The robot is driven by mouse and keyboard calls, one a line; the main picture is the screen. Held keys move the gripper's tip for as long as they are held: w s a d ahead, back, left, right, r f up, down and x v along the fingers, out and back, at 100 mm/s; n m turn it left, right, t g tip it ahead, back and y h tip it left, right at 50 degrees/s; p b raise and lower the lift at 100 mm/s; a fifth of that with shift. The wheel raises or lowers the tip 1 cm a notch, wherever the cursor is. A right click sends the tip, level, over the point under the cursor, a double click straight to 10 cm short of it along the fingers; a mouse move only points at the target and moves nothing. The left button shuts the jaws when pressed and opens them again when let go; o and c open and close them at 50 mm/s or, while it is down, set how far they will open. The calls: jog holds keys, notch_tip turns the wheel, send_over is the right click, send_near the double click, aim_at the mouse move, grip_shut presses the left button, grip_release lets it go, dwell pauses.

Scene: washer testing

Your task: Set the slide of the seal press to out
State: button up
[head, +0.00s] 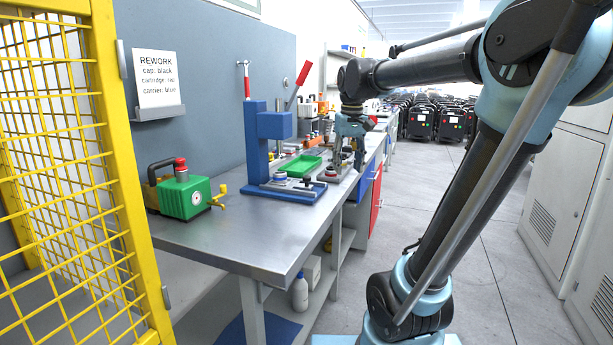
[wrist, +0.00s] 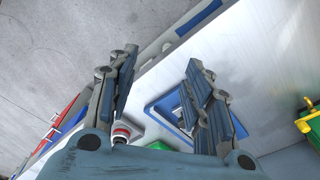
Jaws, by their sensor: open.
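The seal press (head: 262,140) is a blue column with a blue head, standing on a blue base (head: 286,195) on the metal workbench. A flat grey slide (head: 296,186) with a dark knob lies on the base, level and low. I cannot tell its exact position along the base. In the wrist view, the blue base (wrist: 170,104) shows partly behind my fingers. My gripper (head: 348,160) is over the bench, to the right of the press. In the wrist view, my gripper (wrist: 160,65) has its fingers wide apart with nothing between them.
A green tray (head: 299,166) lies behind the press. A red-and-white round part (head: 331,173) stands to the right. A green device (head: 184,196) with a yellow tap sits at the left. A yellow mesh guard (head: 105,150) borders the left. Bare bench (head: 240,235) lies in front.

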jog(key=w+a+r+n+g, duration=0.1)
jog(key=w+a+r+n, duration=0.1)
jog(key=w+a+r, duration=0.95)
jog(key=f, duration=0.6)
jog(key=w+a+f, duration=0.1)
jog(key=f, duration=1.2)
jog(key=shift+w+a, duration=0.2)
grip_shut()
